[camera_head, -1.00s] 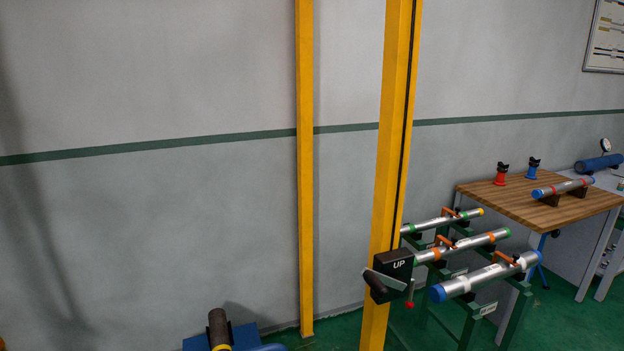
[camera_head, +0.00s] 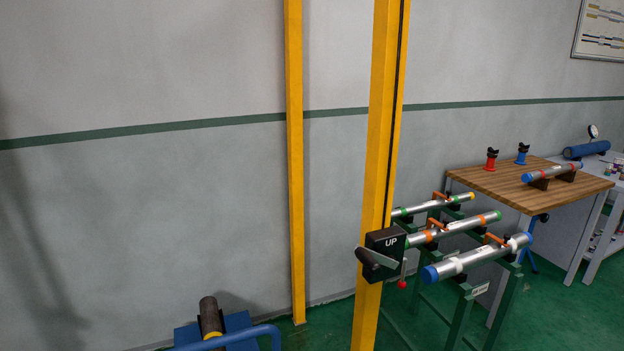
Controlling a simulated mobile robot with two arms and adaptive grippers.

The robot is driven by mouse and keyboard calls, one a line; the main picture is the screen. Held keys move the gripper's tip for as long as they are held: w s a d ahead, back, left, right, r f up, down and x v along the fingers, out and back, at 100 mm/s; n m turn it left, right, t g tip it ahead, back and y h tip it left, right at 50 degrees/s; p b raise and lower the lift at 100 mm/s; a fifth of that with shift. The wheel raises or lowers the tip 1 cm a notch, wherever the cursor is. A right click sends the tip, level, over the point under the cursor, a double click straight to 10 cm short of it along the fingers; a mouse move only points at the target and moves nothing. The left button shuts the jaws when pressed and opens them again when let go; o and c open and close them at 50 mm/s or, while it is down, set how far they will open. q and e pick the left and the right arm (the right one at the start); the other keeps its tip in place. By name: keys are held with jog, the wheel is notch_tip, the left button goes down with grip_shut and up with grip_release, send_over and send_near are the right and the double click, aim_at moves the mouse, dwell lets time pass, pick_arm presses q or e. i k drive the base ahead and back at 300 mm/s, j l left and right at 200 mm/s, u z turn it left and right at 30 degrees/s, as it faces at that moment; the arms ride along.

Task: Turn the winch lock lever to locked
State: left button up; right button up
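The winch is a black box (camera_head: 385,242) marked "UP", mounted on the front yellow post (camera_head: 383,130). A crank arm with a dark handle (camera_head: 372,261) is on its front. A thin lever with a red knob (camera_head: 402,283) hangs down at the box's right side, roughly vertical; no lock marking is readable beside it. Neither of my grippers is in view.
A green rack (camera_head: 458,312) with several silver pipes stands right of the winch, close behind it. A wooden-topped bench (camera_head: 500,185) is farther right. A blue piece with a dark cylinder (camera_head: 211,315) and a blue tube (camera_head: 235,334) are at bottom left.

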aim_at(402, 283)
jog(key=i+j, duration=0.65)
jog(key=i+z, duration=0.05)
jog(key=i, duration=0.1)
